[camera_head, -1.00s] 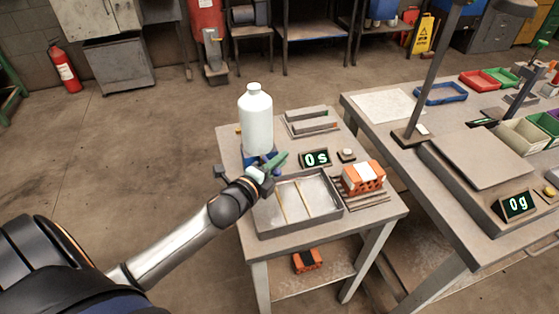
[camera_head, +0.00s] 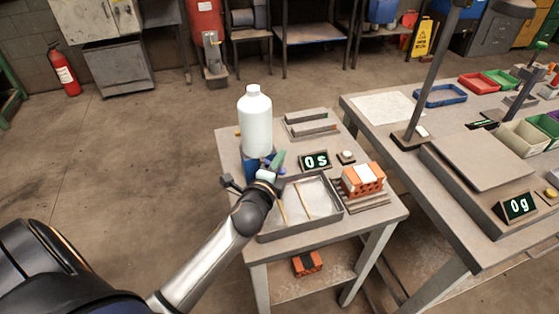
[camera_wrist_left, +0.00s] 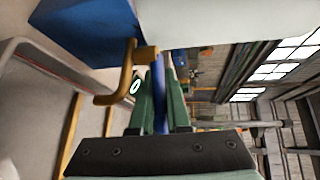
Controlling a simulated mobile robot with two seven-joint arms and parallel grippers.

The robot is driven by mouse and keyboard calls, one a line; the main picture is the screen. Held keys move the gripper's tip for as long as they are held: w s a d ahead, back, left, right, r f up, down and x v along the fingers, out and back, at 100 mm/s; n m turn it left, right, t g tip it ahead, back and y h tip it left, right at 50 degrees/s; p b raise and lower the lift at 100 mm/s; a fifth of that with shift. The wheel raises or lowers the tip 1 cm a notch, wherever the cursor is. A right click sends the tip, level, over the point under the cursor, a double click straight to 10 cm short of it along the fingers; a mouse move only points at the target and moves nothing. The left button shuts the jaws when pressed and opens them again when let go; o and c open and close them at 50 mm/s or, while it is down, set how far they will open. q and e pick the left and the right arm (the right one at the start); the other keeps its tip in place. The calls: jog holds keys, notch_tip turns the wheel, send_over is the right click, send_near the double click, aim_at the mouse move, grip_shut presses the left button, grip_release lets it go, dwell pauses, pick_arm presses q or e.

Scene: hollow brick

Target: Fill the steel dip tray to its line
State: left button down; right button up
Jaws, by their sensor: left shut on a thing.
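The steel dip tray (camera_head: 338,212) lies on the small table with two thin wooden strips across it. I cannot make out a fill line or any liquid in it. A large white bottle (camera_head: 255,122) stands upright on a blue stand (camera_head: 249,172) behind the tray's left end. A brass tap (camera_wrist_left: 127,78) sits below the bottle in the left wrist view. My left gripper (camera_head: 274,168) is at the tap. Its green fingers (camera_wrist_left: 160,98) are shut on a blue tap lever (camera_wrist_left: 160,90). My right gripper is not in view.
A timer (camera_head: 315,161) reading 0 s stands behind the tray. Orange bricks (camera_head: 362,181) rest on a rack to its right, and grey bars (camera_head: 308,122) lie behind. A workbench at the right holds a scale display (camera_head: 517,206) reading 0 g.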

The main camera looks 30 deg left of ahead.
pick_arm(q)
jog(key=c, duration=0.9)
grip_release()
jog(key=shift+v, duration=6.3)
jog(key=shift+w+r, duration=0.1)
jog(key=shift+c, duration=0.2)
